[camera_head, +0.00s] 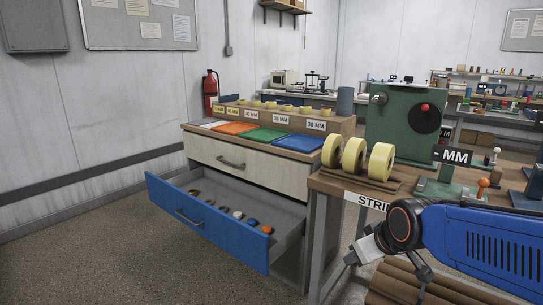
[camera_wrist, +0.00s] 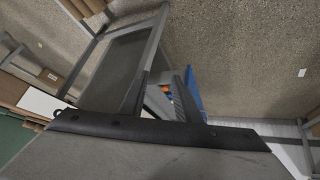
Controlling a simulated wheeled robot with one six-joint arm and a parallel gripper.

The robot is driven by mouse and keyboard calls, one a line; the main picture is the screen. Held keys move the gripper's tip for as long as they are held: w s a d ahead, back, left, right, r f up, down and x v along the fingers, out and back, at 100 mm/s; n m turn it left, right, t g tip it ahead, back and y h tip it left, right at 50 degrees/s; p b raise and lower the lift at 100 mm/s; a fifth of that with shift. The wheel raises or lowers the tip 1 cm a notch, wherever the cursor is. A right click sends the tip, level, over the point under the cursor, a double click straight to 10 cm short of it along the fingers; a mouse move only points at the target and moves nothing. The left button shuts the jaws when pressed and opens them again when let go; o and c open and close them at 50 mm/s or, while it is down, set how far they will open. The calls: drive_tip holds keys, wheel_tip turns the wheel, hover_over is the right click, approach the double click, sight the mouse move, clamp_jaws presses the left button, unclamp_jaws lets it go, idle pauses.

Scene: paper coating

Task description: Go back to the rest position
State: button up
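My gripper (camera_head: 365,249) is at the lower right in the head view, at the end of my blue arm, in front of the bench with the tape rolls. In the wrist view its two dark fingers (camera_wrist: 165,88) stand apart with nothing held between them. Through the gap I see a bit of grey, blue and orange, too small to name surely. The blue-fronted drawer (camera_head: 205,222) is pulled out under the cabinet at the left of my gripper. It holds several small items, among them orange, blue and white ones.
The cabinet top bears orange, green (camera_head: 256,136) and blue trays before labelled bins. Yellow tape rolls (camera_head: 353,155) and a green machine (camera_head: 400,118) stand on the right bench. Brown rolls (camera_head: 400,285) lie below my gripper. Floor at the left (camera_head: 95,255) is clear.

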drive_tip(key=s+d+m+g, duration=0.1)
drive_tip(key=s+d+m, duration=0.1)
drive_tip(key=s, duration=0.6)
drive_tip(key=s+d+f+m+g+h, duration=0.1)
drive_tip(key=s+d+m, duration=0.1)
drive_tip(key=s+d, duration=0.3)
drive_tip(key=s, duration=0.3)
drive_tip(key=shift+s+m, duration=0.25)
drive_tip(key=shift+m, duration=0.15)
